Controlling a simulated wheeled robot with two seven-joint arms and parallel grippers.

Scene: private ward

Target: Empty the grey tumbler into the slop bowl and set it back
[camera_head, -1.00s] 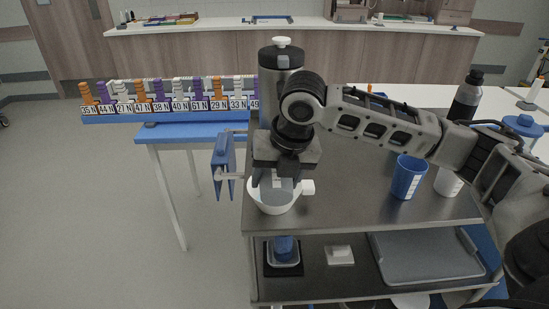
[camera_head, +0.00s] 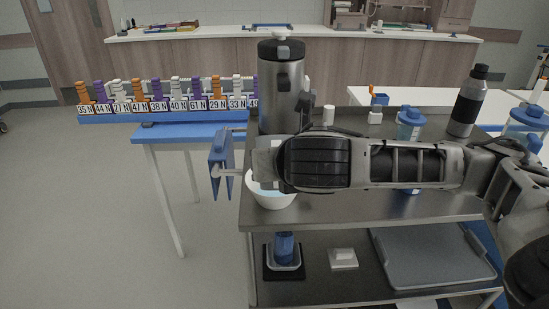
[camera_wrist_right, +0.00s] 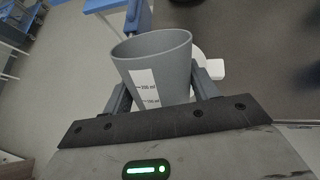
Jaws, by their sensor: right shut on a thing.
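The grey tumbler (camera_wrist_right: 155,55), with a white measuring label, is between the two fingers of my right gripper (camera_wrist_right: 162,88), which is shut on it. Its open mouth faces the top of the wrist view, and I cannot see any liquid inside. The white slop bowl (camera_head: 272,200) stands at the front left of the steel trolley, with pale blue inside it. My right gripper is over the bowl, turned sideways, and the forearm hides much of this area in the head view. In the wrist view part of the bowl (camera_wrist_right: 203,68) shows behind the tumbler. My left gripper is not in view.
A steel urn (camera_head: 281,85) stands just behind the bowl. A blue-lidded jug (camera_head: 410,122) and a dark-topped bottle (camera_head: 468,103) stand at the trolley's back right. A blue caddy (camera_head: 222,162) hangs at the left edge. The lower shelf (camera_head: 320,285) holds a tray.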

